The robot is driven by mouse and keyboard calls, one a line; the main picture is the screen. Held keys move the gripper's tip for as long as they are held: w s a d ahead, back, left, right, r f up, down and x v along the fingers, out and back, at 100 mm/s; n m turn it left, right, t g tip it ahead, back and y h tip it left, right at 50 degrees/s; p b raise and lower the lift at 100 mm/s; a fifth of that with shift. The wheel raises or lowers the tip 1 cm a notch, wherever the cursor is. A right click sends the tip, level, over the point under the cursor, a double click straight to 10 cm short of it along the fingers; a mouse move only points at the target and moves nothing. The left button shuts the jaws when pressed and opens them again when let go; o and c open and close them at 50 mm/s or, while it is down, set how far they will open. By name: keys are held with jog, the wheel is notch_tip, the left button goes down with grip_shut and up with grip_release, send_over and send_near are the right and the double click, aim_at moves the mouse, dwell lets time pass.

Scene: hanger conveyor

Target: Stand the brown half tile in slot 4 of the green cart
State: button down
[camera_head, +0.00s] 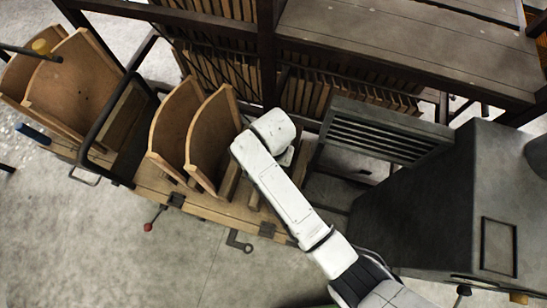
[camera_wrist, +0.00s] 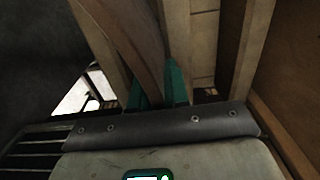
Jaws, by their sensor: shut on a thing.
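In the wrist view, my gripper (camera_wrist: 157,88) has two green fingers shut on the brown half tile (camera_wrist: 130,35), a curved brown board running up and away between them. In the head view, my white arm end hides the gripper and the held tile cannot be made out clearly. The cart (camera_head: 225,208) has a light wooden deck and dark rails; no green shows on it. My arm end is over its right part. Two curved brown tiles (camera_head: 175,125) (camera_head: 212,138) stand upright on the deck, just left of my arm. Slot numbers cannot be read.
More curved tiles (camera_head: 72,80) stand at the cart's left end, behind a dark handrail (camera_head: 100,125). A dark rack with slatted shelves (camera_head: 400,35) runs behind. A grey machine (camera_head: 430,190) stands close on the right. The concrete floor (camera_head: 130,255) in front is mostly clear.

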jog(key=shift+f+b, duration=0.4)
jog(key=shift+f, duration=0.95)
jog(key=shift+s+f, duration=0.15)
jog(key=shift+f, duration=0.3)
jog(key=shift+s+d+f+b, duration=0.1)
jog(key=shift+b, duration=0.2)
jog(key=c, duration=1.1)
grip_release()
jog(key=shift+c, duration=0.2)
jog(key=shift+o, duration=0.5)
jog(key=shift+r, duration=0.3)
jog(key=r, duration=1.1)
jog(key=shift+w+r, duration=0.2)
